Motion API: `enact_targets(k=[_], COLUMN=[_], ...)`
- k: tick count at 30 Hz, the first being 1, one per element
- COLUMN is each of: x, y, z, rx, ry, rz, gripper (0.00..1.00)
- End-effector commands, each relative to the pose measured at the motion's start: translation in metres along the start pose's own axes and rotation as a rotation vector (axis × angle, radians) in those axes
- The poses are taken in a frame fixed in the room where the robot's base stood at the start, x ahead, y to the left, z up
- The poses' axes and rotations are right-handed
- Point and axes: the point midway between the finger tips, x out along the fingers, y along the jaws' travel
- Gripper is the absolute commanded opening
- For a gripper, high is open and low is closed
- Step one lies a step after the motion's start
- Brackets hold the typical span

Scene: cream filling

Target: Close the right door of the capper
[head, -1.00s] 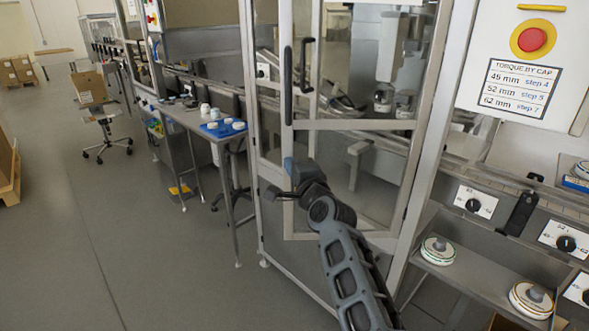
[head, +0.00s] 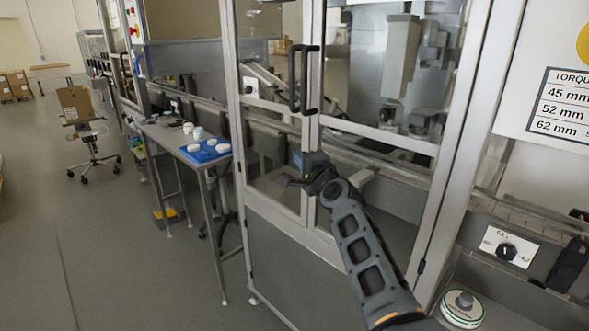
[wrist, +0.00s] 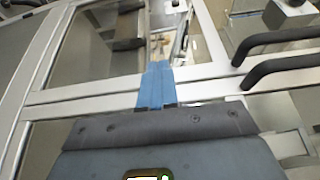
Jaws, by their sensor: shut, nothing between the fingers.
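The capper's right door (head: 381,134) is a glazed pale metal frame. Its left edge stands right beside the left door (head: 229,100), and it looks shut or nearly shut. The black right handle (head: 313,80) and left handle (head: 292,78) are close together and parallel. They also show at the upper right of the wrist view, the left handle (wrist: 275,41) and the right handle (wrist: 285,68). My gripper (head: 298,159) is shut and empty, in front of the door frames below the handles. Its blue fingertips (wrist: 158,68) overlap the frames where the doors meet; contact is unclear.
A metal table (head: 178,140) with a blue tray (head: 207,151) and white caps stands left of the capper. A control panel with a torque label (head: 562,103) and a dial (head: 506,251) are at the right.

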Motion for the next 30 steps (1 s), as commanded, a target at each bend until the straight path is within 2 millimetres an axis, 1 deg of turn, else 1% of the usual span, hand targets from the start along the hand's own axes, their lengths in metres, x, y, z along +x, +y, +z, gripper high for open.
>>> enact_targets(k=[6,12,19,30], x=[0.010,0.015,0.017,0.016], y=[0.000,0.000,-0.001,-0.002], z=[-0.013,-0.024,-0.030,-0.035], rx=[0.002,0.003,0.002,0.003], ry=[0.067,0.110,0.127,0.134], rz=[-0.002,-0.002,-0.002,-0.005], gripper=[0.00,0.00,0.00,0.00])
